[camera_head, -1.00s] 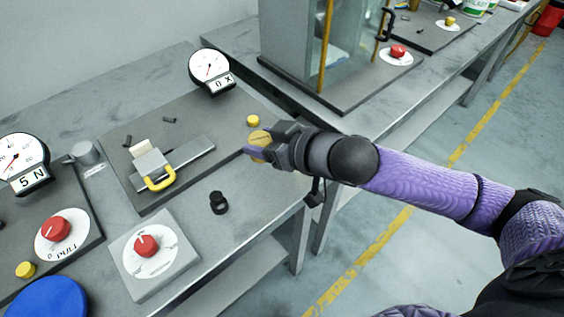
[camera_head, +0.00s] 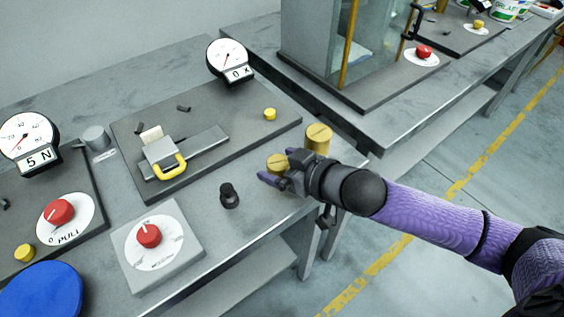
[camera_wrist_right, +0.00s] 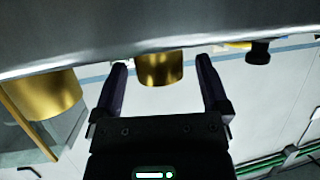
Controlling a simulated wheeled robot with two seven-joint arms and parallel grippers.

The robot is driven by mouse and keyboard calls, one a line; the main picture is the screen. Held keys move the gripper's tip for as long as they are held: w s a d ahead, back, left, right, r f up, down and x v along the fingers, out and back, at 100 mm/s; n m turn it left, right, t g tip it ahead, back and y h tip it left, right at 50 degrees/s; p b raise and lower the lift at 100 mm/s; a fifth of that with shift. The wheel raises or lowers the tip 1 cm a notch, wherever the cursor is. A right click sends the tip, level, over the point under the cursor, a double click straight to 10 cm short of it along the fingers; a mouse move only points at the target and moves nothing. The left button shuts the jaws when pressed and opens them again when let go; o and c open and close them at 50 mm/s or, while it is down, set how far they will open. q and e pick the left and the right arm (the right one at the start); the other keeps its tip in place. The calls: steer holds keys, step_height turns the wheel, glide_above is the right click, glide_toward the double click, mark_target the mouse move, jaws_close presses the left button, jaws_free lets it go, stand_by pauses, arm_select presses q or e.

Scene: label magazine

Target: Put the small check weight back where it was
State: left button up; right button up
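The small brass check weight (camera_head: 277,163) stands on the grey bench near its front edge. A larger brass weight (camera_head: 318,140) stands behind it to the right. My right gripper (camera_head: 277,176) is at the small weight. In the right wrist view, which is upside down, the small weight (camera_wrist_right: 160,68) is between the two open fingers (camera_wrist_right: 163,85), with a gap on each side. The larger weight (camera_wrist_right: 45,95) shows at the left there. My left gripper is not in view.
A black knob-like piece (camera_head: 229,195) stands left of the small weight. A dark plate (camera_head: 235,160) with a yellow-handled clamp (camera_head: 166,160) and dial gauge (camera_head: 229,60) lies behind. A grey box with a red knob (camera_head: 149,236) is at front left.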

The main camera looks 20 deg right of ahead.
steer(key=shift+r, duration=0.1)
steer(key=p+v, duration=0.4)
steer(key=v, duration=0.7)
steer(key=s+d+f+m+g+h, duration=0.1)
steer(key=d+f+m+h, duration=0.15)
steer(key=d+f, duration=0.45)
steer(key=s+d+f+m+h, duration=0.15)
steer(key=d+f+h, duration=0.3)
steer(key=f, duration=0.55)
steer(key=s+d+f+g+h, duration=0.1)
steer(key=s+d+f+g, duration=0.15)
steer(key=s+f, duration=0.55)
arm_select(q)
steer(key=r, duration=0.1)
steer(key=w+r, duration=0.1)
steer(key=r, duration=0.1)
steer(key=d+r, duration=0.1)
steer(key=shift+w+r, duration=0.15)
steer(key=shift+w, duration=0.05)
arm_select(e)
steer(key=s+a+f+g, duration=0.3)
steer(key=s+a+f, duration=0.3)
steer(key=s, duration=0.3)
steer(key=s+a+f+g, duration=0.4)
steer(key=s+a+f, duration=0.2)
steer(key=s, duration=0.4)
steer(key=shift+a+f+y, duration=0.35)
steer(key=shift+y, duration=0.05)
